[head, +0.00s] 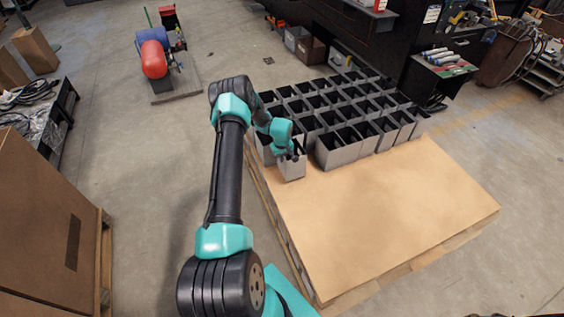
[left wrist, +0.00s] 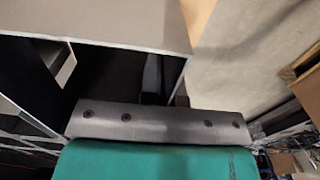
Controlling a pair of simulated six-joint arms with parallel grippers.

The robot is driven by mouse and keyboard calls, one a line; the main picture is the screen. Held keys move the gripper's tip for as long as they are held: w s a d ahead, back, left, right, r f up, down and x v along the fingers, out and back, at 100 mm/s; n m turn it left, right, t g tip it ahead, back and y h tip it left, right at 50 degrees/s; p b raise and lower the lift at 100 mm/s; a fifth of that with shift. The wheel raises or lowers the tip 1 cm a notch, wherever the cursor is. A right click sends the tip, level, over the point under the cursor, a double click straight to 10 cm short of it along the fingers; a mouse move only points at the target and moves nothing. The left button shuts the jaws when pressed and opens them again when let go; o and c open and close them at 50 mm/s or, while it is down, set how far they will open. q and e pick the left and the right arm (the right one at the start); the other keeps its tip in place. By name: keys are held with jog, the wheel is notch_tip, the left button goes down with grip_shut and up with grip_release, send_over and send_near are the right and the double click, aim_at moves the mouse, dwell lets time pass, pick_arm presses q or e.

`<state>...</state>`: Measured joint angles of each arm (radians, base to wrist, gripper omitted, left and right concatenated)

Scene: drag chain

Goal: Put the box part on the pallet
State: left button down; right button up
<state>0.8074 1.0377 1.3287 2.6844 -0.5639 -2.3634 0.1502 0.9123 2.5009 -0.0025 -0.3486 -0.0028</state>
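The box part (head: 291,168) is a light grey, open-topped box at the near left end of the box rows, upright at the left edge of the pallet (head: 390,215). My left gripper (head: 296,152) is at its top rim, reaching down from above. In the left wrist view the box part (left wrist: 120,22) fills the upper left, its dark inside open towards me. The gripper fingers (left wrist: 165,88) sit at one wall of it and look shut on that wall. The box's underside is hidden, so contact with the pallet cannot be told. My right gripper is not in view.
Several rows of grey boxes (head: 340,152) with dark insides stand on the back of the pallet, close beside the box part. The pallet's front is bare. A brown carton stack (head: 45,220) is at the left. Dark workbenches (head: 350,35) stand behind.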

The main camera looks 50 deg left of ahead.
pick_arm(q)
jog(key=shift+f, duration=1.4)
jog(key=c, duration=1.3)
grip_release()
jog(key=shift+c, duration=0.2)
notch_tip(320, 180, up, 12)
jog(key=shift+r, duration=0.15)
jog(key=shift+s+d, duration=0.1)
jog(key=shift+d, duration=0.05)
